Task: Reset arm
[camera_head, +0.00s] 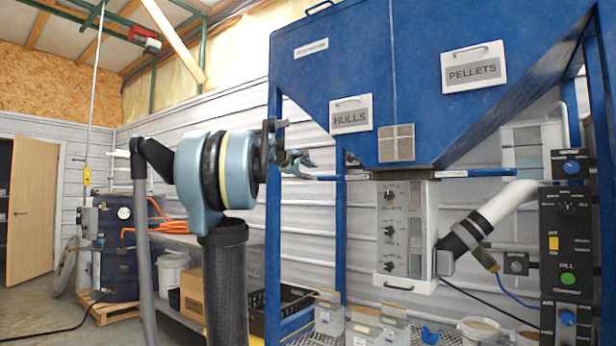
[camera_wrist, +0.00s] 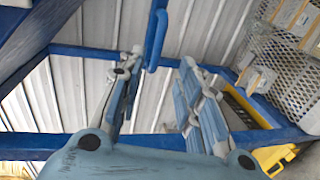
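My gripper (camera_head: 297,163) is at the left of the blue hopper (camera_head: 440,70) in the head view, held up in the air on my raised arm. In the wrist view my gripper (camera_wrist: 160,68) has its two blue-grey fingers spread apart, with nothing held between them. A blue bar with a rounded, handle-like end (camera_wrist: 155,40) shows beyond the fingertips there, apart from them as far as I can tell. In the head view a blue slide bar (camera_head: 345,177) sticks out left below the hopper, close to the fingertips. The exact gap is hard to tell.
Blue frame legs (camera_head: 275,210) stand close to my gripper. A control box (camera_head: 405,225) hangs under the hopper. Below are a black crate (camera_head: 290,305) and grey containers (camera_head: 362,330). A barrel (camera_head: 118,245) stands at left. A yellow object (camera_wrist: 245,110) shows low in the wrist view.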

